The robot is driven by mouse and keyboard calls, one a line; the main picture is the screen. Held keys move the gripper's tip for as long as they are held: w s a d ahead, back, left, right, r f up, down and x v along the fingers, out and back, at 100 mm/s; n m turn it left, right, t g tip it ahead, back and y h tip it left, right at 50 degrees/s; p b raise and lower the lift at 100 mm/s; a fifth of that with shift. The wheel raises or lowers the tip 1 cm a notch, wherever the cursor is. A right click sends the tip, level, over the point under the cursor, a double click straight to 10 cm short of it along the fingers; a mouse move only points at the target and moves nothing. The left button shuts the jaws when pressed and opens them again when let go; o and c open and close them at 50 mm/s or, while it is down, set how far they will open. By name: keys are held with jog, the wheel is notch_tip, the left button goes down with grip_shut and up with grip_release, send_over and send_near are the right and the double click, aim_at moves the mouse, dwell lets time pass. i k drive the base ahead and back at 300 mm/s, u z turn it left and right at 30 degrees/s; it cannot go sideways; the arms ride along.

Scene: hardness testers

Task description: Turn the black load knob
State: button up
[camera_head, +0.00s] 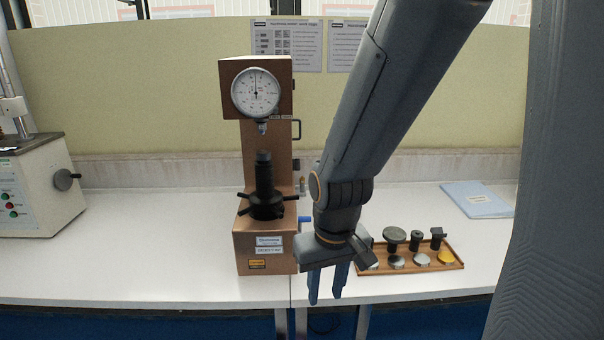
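The brown hardness tester (264,245) stands upright on the white bench, with a round white dial (255,93) at its top. A small black knob (297,164) sticks out from the right side of its column; it is small in view, so its shape is hard to tell. A blue lever (305,219) sits lower on the same side. My gripper (326,296) points down to the right of the tester's base, in front of the bench's front edge in the picture. Its two blue-grey fingers are apart with nothing between them. It is below the black knob and clear of it.
A wooden tray (460,266) with several metal parts lies right of my gripper. A black spoked handwheel (267,206) is on the tester. A grey machine (35,190) with its own black knob (66,180) stands at left. The bench between them is clear.

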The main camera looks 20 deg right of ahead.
aim_at(296, 164)
jog(key=z, duration=2.05)
jog(key=i, duration=1.2)
jog(key=u, duration=2.55)
